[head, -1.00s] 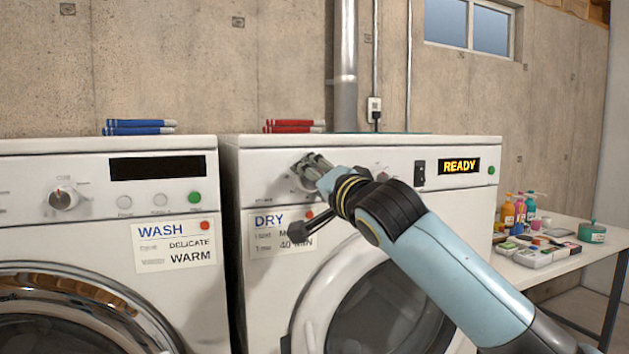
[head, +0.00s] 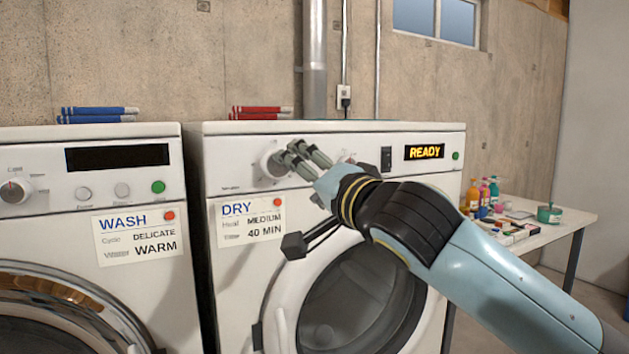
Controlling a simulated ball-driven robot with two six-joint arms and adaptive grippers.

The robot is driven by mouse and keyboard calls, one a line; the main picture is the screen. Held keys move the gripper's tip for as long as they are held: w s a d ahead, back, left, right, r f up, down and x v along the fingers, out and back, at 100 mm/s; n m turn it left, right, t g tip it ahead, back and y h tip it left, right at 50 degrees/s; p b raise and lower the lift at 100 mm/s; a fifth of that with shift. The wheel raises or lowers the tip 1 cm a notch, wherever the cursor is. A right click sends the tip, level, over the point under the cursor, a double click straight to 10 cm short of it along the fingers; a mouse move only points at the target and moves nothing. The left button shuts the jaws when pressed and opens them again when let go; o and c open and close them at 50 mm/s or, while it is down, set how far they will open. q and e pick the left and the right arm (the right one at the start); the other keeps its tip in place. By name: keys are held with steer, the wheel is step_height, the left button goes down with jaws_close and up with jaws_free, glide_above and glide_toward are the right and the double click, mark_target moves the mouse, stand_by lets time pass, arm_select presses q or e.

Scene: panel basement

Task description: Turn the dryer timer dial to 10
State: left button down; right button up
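The dryer's round pale dial (head: 270,163) is on the left of the dryer's control panel, partly covered by my fingers; its pointer and scale cannot be read. My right gripper (head: 289,153) is in front of the dial's right side, its fingers pointing left toward the panel. The fingers look spread with a gap between them, and I see nothing held. I cannot tell whether they touch the dial. The dryer display (head: 425,152) reads READY. The card (head: 250,221) below the dial reads DRY, MEDIUM, 40 MIN. My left gripper is not in view.
A washer (head: 90,175) with its own dial (head: 15,191) stands to the left. A black switch (head: 386,157) and a green button (head: 456,156) sit on the dryer panel. Red rolls (head: 260,113) lie on the dryer top. A table (head: 555,230) with bottles is at right.

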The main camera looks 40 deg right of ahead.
steer(key=shift+s+a+f, duration=0.1)
steer(key=shift+s+a, duration=0.05)
steer(key=shift+s, duration=0.55)
steer(key=shift+s+a, duration=0.1)
steer(key=shift+s, duration=0.6)
